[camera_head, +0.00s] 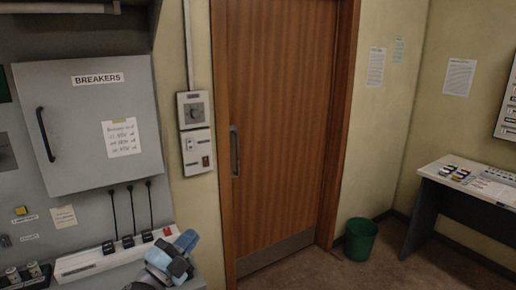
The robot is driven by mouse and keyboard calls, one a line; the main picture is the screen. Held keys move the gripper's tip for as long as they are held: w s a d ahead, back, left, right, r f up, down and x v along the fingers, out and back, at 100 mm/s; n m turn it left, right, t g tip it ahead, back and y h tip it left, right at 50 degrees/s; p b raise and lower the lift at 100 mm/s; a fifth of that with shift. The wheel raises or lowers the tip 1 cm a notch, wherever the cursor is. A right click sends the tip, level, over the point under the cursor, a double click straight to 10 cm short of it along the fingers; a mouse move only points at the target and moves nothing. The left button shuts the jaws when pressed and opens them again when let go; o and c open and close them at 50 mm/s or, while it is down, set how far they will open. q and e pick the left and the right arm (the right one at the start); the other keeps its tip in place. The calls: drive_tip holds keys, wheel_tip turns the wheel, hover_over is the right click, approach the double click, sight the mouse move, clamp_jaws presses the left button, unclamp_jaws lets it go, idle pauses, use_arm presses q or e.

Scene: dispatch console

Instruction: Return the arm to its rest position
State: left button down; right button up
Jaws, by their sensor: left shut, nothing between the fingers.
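My left gripper (177,257), blue and grey, shows at the bottom edge, left of centre. It is shut and holds nothing. It is in front of the right end of the console's lower ledge (90,262), close to a small red part there. I cannot tell whether it touches the ledge. My right gripper is not in view.
A grey breaker cabinet (85,150) with a black handle is at the left, with several black levers below it. A closed wooden door (275,130) stands in the middle. A green bin (361,240) and a desk (470,185) are at the right, with bare floor before them.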

use_arm(q)
drive_tip(key=s+a+f+n+g+y, duration=0.2)
drive_tip(key=s+f+n, duration=0.7)
drive_tip(key=s+f, duration=0.6)
drive_tip(key=s+a+f+n+g+y, duration=0.1)
drive_tip(key=s+f+n+g+y, duration=0.4)
drive_tip(key=s+f, duration=1)
wheel_tip(320, 180, down, 4)
drive_tip(key=n+y, duration=0.2)
drive_tip(key=n, duration=0.2)
drive_tip(key=shift+s+a+r+y, duration=0.15)
drive_tip(key=shift+a+r+y, duration=0.15)
drive_tip(key=shift+a, duration=0.1)
